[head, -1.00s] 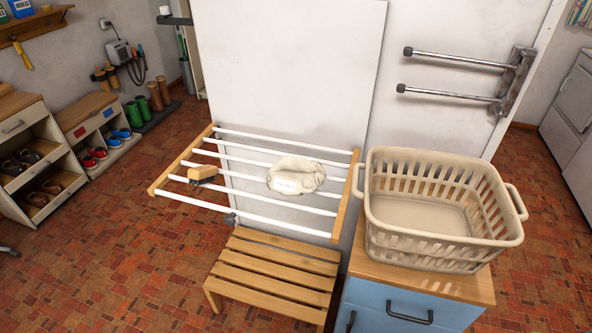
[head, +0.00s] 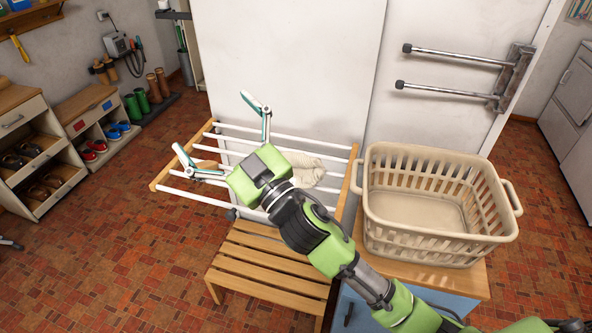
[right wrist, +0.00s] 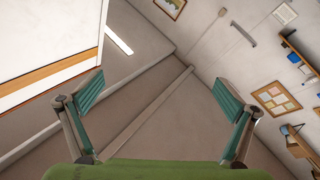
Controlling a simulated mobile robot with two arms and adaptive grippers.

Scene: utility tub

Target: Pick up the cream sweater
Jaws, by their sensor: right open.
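The cream sweater (head: 306,170) lies bunched on the white bars of the wall drying rack (head: 353,168), in the head view. My right arm and gripper cover its left part. My right gripper (head: 211,121) is open and empty, its two fingers spread toward the upper left. In the picture it lies left of the sweater, in front of the rack; its height above the bars is hard to tell. In the right wrist view the open fingers (right wrist: 160,80) have only wall and room behind them. The left gripper is not in view.
A wooden slatted bench (head: 262,262) stands below. An empty cream laundry basket (head: 440,205) stands on a cabinet to the right. Metal wall bars (head: 455,90) stick out above it.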

